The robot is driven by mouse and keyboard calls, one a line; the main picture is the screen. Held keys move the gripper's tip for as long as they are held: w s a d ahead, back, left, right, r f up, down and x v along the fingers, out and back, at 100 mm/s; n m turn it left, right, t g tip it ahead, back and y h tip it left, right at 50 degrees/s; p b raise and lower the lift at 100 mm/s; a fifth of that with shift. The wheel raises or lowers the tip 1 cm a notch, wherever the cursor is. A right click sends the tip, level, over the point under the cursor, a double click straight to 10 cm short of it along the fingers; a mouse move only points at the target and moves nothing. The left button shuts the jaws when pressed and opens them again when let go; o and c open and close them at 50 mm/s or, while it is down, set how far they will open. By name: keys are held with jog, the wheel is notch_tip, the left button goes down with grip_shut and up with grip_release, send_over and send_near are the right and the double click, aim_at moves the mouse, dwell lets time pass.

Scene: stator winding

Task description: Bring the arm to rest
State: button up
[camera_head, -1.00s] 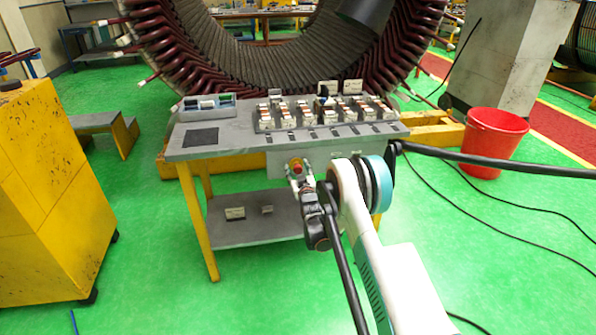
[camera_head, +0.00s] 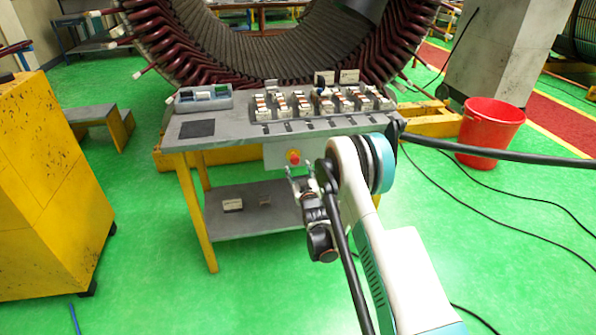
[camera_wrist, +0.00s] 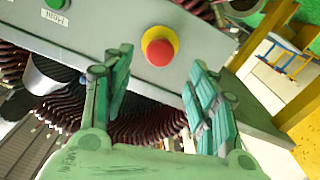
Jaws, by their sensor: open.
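My gripper (camera_head: 298,177) is in front of the work table, just below a red button on a yellow ring (camera_head: 293,157) on the table's front panel. In the wrist view my gripper (camera_wrist: 158,85) is open, its green fingers spread with nothing between them. The red button (camera_wrist: 159,50) shows beyond and above the fingertips, apart from them. My arm reaches in from the lower right of the head view.
The grey table (camera_head: 225,150) carries a rack of several small parts (camera_head: 320,105) and a tray (camera_head: 203,98). A yellow cabinet (camera_head: 45,190) stands left, a red bucket (camera_head: 490,133) right. The large stator (camera_head: 170,60) is behind. Black cables cross the floor at right.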

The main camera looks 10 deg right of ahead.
jog(key=s+r+g, duration=0.3)
jog(key=r, duration=1.2)
jog(key=s+r+m+g, duration=0.1)
jog(key=s+r+g, duration=0.1)
jog(key=s+r, duration=0.95)
jog(key=s+r+m+g, duration=0.1)
jog(key=s+r+g, duration=0.2)
jog(key=s, duration=1.4)
jog(key=s+f+g, duration=0.1)
jog(key=s+f, duration=0.1)
jog(key=s, duration=0.8)
jog(key=s+f+g, duration=0.2)
jog(key=s+f, duration=0.1)
jog(key=s, duration=0.8)
jog(key=shift+m, duration=0.3)
